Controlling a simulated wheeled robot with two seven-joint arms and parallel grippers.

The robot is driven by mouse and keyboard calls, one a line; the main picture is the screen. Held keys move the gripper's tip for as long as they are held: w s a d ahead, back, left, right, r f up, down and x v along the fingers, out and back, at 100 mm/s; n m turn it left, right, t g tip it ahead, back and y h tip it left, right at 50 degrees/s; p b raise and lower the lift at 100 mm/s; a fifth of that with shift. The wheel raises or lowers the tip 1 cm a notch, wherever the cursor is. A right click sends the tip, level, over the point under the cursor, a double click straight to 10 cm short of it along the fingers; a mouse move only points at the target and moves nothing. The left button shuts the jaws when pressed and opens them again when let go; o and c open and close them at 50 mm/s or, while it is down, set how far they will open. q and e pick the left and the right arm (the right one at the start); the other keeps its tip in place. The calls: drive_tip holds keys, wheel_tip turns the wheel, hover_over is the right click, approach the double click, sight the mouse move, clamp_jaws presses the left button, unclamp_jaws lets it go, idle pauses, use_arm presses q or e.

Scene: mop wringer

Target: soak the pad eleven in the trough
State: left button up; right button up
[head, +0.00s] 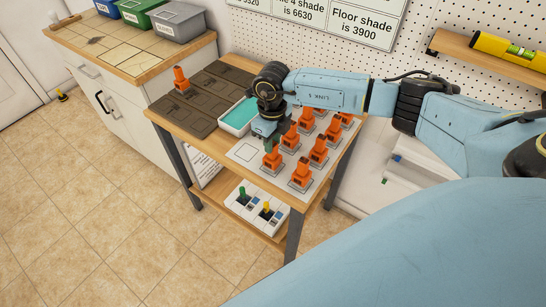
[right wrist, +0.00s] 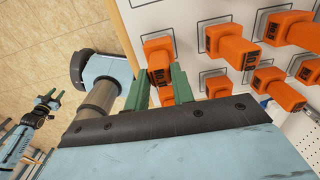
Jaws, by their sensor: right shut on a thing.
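My right gripper (head: 268,144) points down at the left edge of the group of orange pads. In the right wrist view its green fingers (right wrist: 160,88) are shut on an orange pad (right wrist: 158,62), whose number label is partly hidden and hard to read. That pad is at its square spot on the white sheet; I cannot tell whether it is lifted. The trough (head: 235,122), a white tray with teal liquid, lies just left of my right gripper. My left gripper (right wrist: 49,97) shows only in the right wrist view, away from the pads, fingers apart and empty.
Several other numbered orange pads (head: 300,173) stand close by on the sheet (head: 245,154). Dark brown panels (head: 215,88) cover the table's left part, with one orange pad (head: 181,79) on them. Levers (head: 243,194) stand on the lower shelf. A wall sign (head: 363,22) hangs behind.

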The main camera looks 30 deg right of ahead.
drive_tip(key=shift+r, duration=0.1)
drive_tip(key=shift+r+p, duration=2.6)
drive_tip(key=shift+r, duration=0.85)
